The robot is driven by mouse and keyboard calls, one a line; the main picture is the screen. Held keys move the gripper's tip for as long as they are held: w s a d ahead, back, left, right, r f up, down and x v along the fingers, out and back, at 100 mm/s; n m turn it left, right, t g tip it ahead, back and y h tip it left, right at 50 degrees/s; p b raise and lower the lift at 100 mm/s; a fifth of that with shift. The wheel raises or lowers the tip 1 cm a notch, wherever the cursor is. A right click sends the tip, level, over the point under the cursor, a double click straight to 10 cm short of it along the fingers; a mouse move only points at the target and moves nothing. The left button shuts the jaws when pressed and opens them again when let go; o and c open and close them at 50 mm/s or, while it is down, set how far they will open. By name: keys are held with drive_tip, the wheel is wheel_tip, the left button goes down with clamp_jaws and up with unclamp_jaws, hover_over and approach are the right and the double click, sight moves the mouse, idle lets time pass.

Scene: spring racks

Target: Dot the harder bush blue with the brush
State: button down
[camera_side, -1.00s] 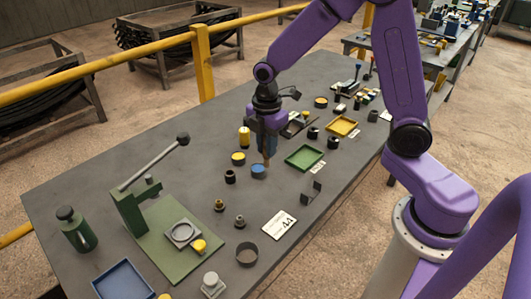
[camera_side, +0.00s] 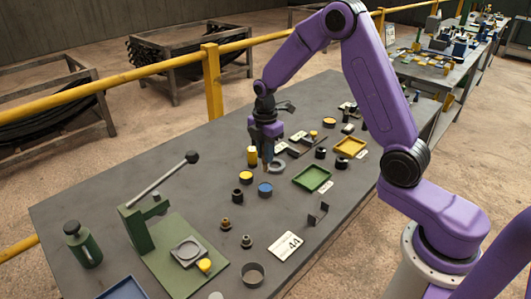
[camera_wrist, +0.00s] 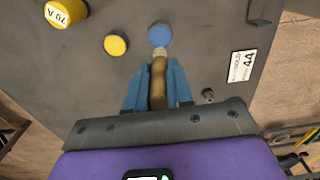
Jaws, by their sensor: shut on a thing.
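My gripper (camera_wrist: 157,80) is shut on the brush (camera_wrist: 158,85), whose tan handle lies between its blue fingers. In the wrist view the pale brush tip overlaps the near edge of the blue paint pot (camera_wrist: 160,35); I cannot tell whether they touch. In the side view my gripper (camera_side: 267,155) is above and behind the blue pot (camera_side: 265,189), with the brush pointing down. Two small brownish bushes (camera_side: 225,224) (camera_side: 246,241) stand on the bench in front of the pot. I cannot tell which bush is harder.
A yellow pot (camera_side: 246,177) is beside the blue one, and a yellow cylinder marked 70 A (camera_wrist: 66,12) is farther left. A white card (camera_side: 287,246), green tray (camera_side: 312,178) and green lever press (camera_side: 150,225) are nearby.

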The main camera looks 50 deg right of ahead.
sight(265, 171)
drive_tip(key=shift+f, duration=2.95)
drive_tip(key=shift+f, duration=0.6)
drive_tip(key=shift+r, duration=3.55)
